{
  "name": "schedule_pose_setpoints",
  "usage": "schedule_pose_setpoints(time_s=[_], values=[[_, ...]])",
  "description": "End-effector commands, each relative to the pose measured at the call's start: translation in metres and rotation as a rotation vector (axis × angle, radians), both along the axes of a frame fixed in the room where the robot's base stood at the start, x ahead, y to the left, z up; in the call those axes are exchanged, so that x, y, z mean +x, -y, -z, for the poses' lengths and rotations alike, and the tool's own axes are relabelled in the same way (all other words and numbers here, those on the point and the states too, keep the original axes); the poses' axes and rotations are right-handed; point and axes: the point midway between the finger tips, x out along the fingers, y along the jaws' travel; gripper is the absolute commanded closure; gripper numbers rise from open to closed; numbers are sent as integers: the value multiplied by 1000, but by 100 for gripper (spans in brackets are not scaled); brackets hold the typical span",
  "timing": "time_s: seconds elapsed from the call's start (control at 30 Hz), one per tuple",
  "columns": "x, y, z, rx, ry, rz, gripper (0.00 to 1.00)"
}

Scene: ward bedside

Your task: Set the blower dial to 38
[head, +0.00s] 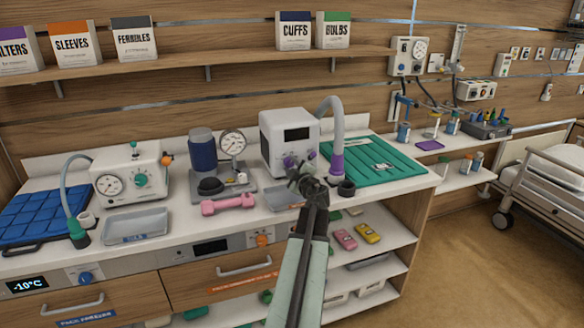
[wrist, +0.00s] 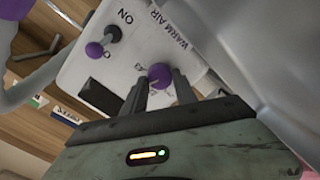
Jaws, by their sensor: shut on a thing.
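The white warm-air blower (head: 271,142) stands on the counter, with a dark screen on its front and a grey hose ending in a purple cuff at its right. In the wrist view its panel (wrist: 135,52) reads "WARM AIR" and "ON". The purple dial (wrist: 160,72) sits between the two fingers of my gripper (wrist: 160,82), which is shut on it. A number, seemingly 43, shows beside the dial; the pointer and other marks are hidden or too small to read. In the head view my gripper (head: 302,174) reaches the blower's lower front and partly hides it.
A purple-knobbed switch (wrist: 104,42) is near the dial. A green mat (head: 375,150) lies right of the blower. A grey tray (head: 283,199), a pink dumbbell (head: 228,204) and a gauge device (head: 232,145) stand left of my arm. Shelves are below the counter.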

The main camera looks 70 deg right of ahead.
Motion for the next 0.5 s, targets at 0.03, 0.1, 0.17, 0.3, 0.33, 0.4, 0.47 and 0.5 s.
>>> schedule_pose_setpoints(time_s=[0.03, 0.1, 0.17, 0.3, 0.33, 0.4, 0.47, 0.5], values=[[-2, 0, 1, 0, -3, 2, 100], [-2, 0, 1, 1, -2, 2, 100], [-2, 0, 1, 0, -3, 2, 100], [-2, 0, 1, 0, -3, 2, 100], [-2, 0, 1, 0, -3, 2, 63], [-2, 0, 1, 0, -3, 2, 44], [-1, 0, 1, 0, -2, 2, 44], [-1, 0, 1, 0, -2, 2, 44]])
